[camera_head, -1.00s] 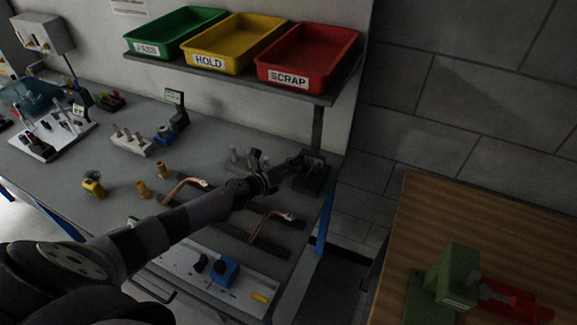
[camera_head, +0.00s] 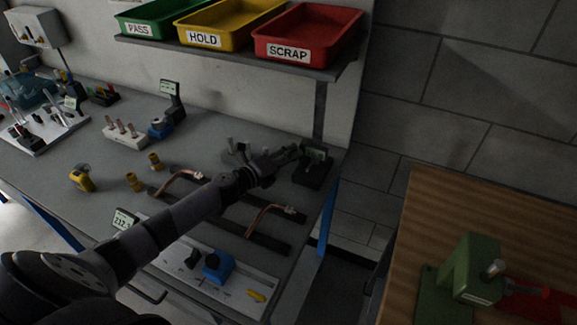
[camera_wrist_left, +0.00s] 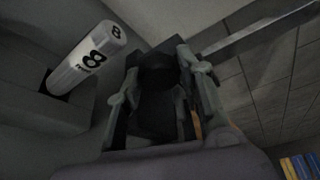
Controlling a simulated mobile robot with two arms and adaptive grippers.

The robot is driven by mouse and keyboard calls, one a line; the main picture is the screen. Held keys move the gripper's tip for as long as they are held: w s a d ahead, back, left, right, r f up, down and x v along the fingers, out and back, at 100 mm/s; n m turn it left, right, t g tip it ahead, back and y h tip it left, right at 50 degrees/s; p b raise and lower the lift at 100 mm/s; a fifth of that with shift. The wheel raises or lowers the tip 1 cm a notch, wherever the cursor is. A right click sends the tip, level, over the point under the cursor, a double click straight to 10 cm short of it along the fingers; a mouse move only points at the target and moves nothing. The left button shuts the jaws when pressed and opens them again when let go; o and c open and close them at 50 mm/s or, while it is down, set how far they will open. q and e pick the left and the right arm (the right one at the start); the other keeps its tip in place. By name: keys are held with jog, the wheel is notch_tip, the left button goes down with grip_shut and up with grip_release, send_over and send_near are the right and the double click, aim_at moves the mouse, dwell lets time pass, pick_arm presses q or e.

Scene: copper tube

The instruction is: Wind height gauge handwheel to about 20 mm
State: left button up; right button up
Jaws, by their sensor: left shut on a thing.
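The dark height gauge (camera_head: 313,172) appears to be the device standing at the back right corner of the bench, below the red bin. My left gripper (camera_head: 291,154) reaches it from the left, with its fingers against its near left side. In the left wrist view the two fingers (camera_wrist_left: 163,90) are closed around a dark part, which I take to be the handwheel. The fingers and the dim light hide its outline. I cannot read any height scale. My right gripper is in neither view.
Green, yellow and red bins (camera_head: 307,33) sit on a shelf above. Bent copper tubes (camera_head: 262,217) lie on dark rails below my arm. A blue device (camera_head: 218,266) is on a white board in front. A wooden table (camera_head: 440,205) with a green fixture (camera_head: 470,270) stands at right.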

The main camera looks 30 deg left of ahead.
pick_arm(q)
jog(key=n+b, duration=0.1)
jog(key=n+t+h+b, duration=0.1)
jog(key=n+b, duration=0.1)
jog(key=shift+f, duration=0.3)
jog(key=shift+r+n+t+b, duration=0.1)
jog(key=shift+n+t+b, duration=0.2)
jog(key=shift+n+b, duration=0.35)
jog(key=o, duration=1.2)
jog(key=shift+c, duration=0.2)
jog(key=shift+r, duration=0.1)
jog(key=shift+r, duration=0.1)
